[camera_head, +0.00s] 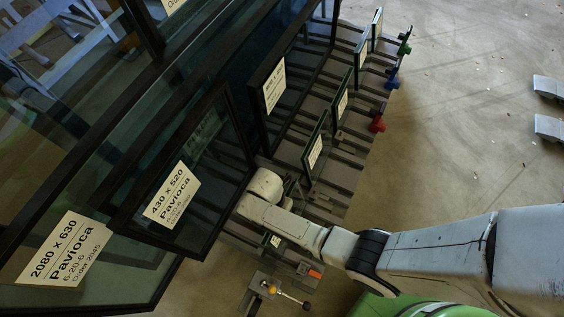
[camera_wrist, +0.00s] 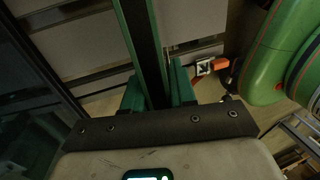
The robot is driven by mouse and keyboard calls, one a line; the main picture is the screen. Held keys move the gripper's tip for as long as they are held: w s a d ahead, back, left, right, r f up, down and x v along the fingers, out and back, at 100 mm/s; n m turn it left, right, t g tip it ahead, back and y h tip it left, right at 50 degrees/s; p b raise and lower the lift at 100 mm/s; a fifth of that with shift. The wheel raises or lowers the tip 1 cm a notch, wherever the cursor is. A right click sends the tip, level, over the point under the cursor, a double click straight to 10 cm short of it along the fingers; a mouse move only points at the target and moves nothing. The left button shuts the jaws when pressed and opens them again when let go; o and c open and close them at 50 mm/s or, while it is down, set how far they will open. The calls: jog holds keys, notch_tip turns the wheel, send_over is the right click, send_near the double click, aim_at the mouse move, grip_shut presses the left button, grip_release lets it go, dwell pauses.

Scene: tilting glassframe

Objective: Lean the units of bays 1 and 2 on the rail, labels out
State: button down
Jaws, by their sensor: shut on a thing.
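My gripper, its two green fingers in the wrist view (camera_wrist: 157,88), is shut on the edge of a dark glass unit (camera_wrist: 140,35) with green edging. In the head view its fingers are hidden behind my wrist, beside the slotted rack. A small labelled unit (camera_head: 274,240) shows partly below my arm, near an orange tab (camera_head: 313,272); I cannot tell if it is the held one. Further labelled units stand in the rack: one nearest my wrist (camera_head: 315,148), another beyond it (camera_head: 342,100), and more at the far end (camera_head: 362,54). Bay numbers are not readable.
Large framed panes lean at the left, labelled 430 x 520 (camera_head: 171,195) and 2080 x 630 (camera_head: 66,250), with another labelled pane (camera_head: 273,86) beyond. Red (camera_head: 377,123), blue (camera_head: 392,78) and green (camera_head: 404,46) tabs line the rack's edge. Floor at upper right is mostly clear.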

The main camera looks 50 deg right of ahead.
jog(key=c, duration=0.8)
grip_release()
jog(key=shift+s, duration=0.1)
jog(key=p+v, duration=0.3)
jog(key=v, duration=0.8)
jog(key=shift+f, duration=0.1)
